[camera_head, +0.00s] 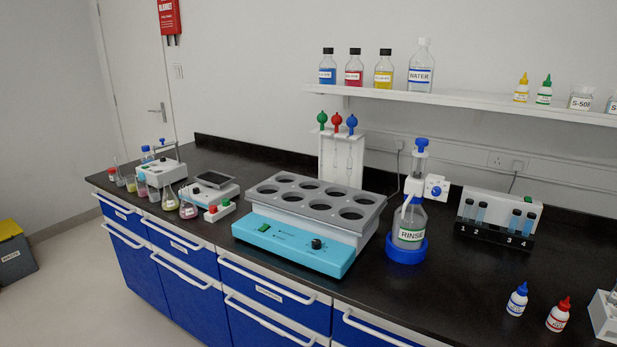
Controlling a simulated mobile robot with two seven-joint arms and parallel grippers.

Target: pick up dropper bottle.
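Two small white dropper bottles stand upright at the right front of the black bench. One is the blue-capped dropper bottle (517,300) and the other is the red-capped dropper bottle (559,316). They are close together but apart. Two similar small bottles stand on the wall shelf, a yellow-capped bottle (522,89) and a green-capped bottle (544,91). Neither of my grippers is in view.
Behind is a numbered vial rack (494,238). A white holder (605,318) is at the right edge. A teal multi-hole unit (293,246) fills the middle. The bench front (445,308) is clear.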

